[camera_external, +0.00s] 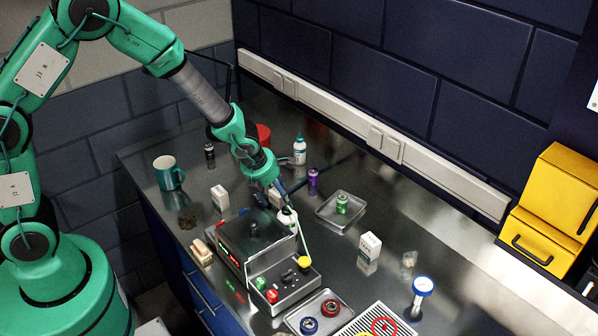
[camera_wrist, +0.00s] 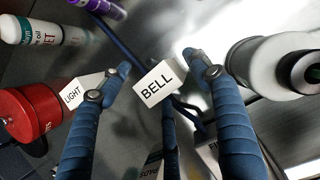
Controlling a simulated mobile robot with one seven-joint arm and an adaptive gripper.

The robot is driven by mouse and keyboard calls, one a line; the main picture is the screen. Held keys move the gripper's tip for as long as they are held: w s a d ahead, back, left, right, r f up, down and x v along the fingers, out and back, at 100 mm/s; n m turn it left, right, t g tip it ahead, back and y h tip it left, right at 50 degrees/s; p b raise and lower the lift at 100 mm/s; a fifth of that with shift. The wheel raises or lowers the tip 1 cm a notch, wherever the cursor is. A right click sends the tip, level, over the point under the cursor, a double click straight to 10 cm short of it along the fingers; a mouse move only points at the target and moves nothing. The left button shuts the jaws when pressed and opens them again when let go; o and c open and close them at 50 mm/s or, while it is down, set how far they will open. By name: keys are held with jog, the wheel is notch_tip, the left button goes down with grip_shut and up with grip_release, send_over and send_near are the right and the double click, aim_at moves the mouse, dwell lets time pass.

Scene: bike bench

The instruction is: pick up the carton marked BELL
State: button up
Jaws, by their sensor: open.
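The carton marked BELL (camera_wrist: 155,83) is small and white. In the wrist view its label shows between the two blue fingers of my gripper (camera_wrist: 157,62), which are spread apart with the carton in the gap. I cannot tell whether either finger touches it. In the external view my gripper (camera_external: 274,188) points down behind the scale-like box, and a white carton (camera_external: 277,199), likely the same one, shows partly behind the fingers. Its lettering is too small to read there.
A carton marked LIGHT (camera_wrist: 73,93) stands by the left finger, near a red can (camera_wrist: 32,112). A white bottle (camera_wrist: 275,65) is close on the right. A purple can (camera_external: 313,180), a metal tray (camera_external: 325,213) and a box with buttons (camera_external: 262,240) surround the spot.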

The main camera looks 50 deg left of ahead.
jog(key=shift+w+f, duration=0.15)
jog(key=shift+f, duration=0.15)
jog(key=shift+c, duration=0.3)
jog(key=c, duration=1.4)
jog(key=shift+c, duration=0.2)
jog(key=shift+r+p, duration=1.8)
jog(key=shift+r, duration=3.25)
